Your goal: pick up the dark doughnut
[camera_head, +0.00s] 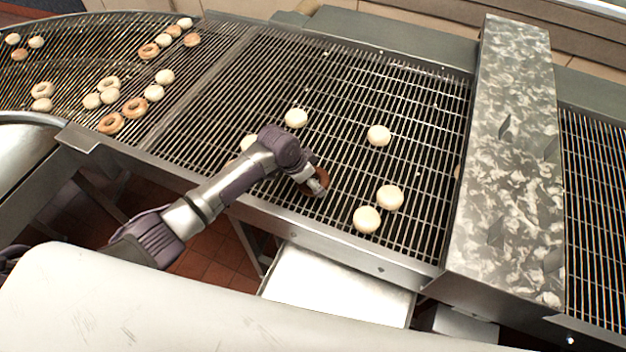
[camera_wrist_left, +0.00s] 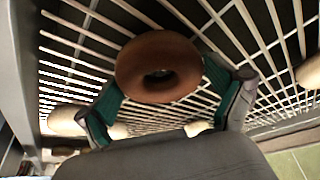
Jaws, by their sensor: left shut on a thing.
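The dark doughnut (camera_head: 321,178) is a brown ring over the wire conveyor, partly hidden by my left gripper (camera_head: 315,184) in the head view. In the left wrist view the dark doughnut (camera_wrist_left: 130,72) sits between the two green-padded fingers of my left gripper (camera_wrist_left: 165,85), with its hole facing the camera. The left gripper is shut on it. I cannot tell whether it touches the wires or is just above them. My right gripper is not in view.
Pale doughnuts lie around on the wire conveyor (camera_head: 345,95), including one nearby (camera_head: 367,218) and one beyond (camera_head: 296,117). Several pale and browned ones lie at the left. A metal housing (camera_head: 512,160) crosses the belt at right. A pale tray (camera_head: 335,285) is below the front rail.

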